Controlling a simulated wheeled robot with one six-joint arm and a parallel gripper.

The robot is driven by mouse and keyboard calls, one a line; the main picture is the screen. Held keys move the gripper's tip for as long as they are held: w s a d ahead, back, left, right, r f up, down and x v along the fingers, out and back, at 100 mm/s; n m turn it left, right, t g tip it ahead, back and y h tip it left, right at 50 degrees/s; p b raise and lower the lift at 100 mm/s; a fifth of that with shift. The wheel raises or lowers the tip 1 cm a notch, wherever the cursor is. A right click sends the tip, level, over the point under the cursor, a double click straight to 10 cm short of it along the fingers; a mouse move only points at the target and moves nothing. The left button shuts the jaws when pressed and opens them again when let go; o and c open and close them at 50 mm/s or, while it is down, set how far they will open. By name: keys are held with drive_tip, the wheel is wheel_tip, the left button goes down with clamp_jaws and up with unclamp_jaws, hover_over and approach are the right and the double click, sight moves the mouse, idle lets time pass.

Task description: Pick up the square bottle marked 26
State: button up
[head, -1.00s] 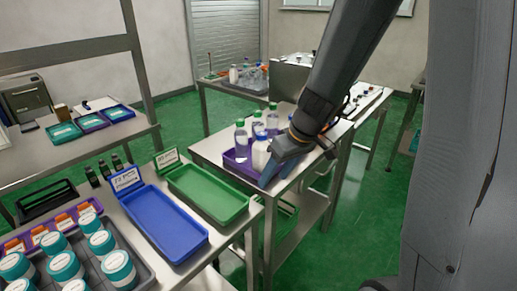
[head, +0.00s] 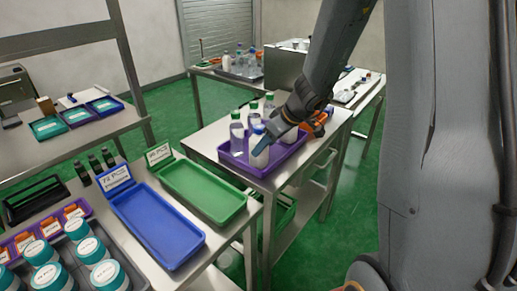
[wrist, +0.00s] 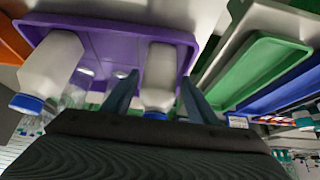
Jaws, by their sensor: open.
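A purple tray (head: 232,162) on the metal table holds several bottles. A white bottle with a blue cap (head: 259,157) stands at its front, and a bottle (head: 237,134) stands to its left. Others (head: 254,118) stand behind. My gripper (head: 266,142) is at the front bottle, partly covering it. In the wrist view my open gripper (wrist: 158,79) has one finger on each side of a white blue-capped bottle (wrist: 161,62); contact cannot be told. Another blue-capped bottle (wrist: 52,62) is to the left. No number 26 is readable.
A green tray (head: 204,191) and a blue tray (head: 158,226) lie on the nearer bench at left. Teal-lidded jars (head: 92,250) stand in the front left corner. A grey box (head: 287,71) stands on the far table.

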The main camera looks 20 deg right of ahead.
drive_tip(key=shift+p+x, duration=0.75)
drive_tip(key=shift+x, duration=1.65)
drive_tip(key=shift+w+r, duration=0.1)
drive_tip(key=shift+w, duration=0.1)
drive_tip(key=shift+c, duration=0.3)
drive_tip(key=c, duration=1)
drive_tip(key=shift+r, duration=0.15)
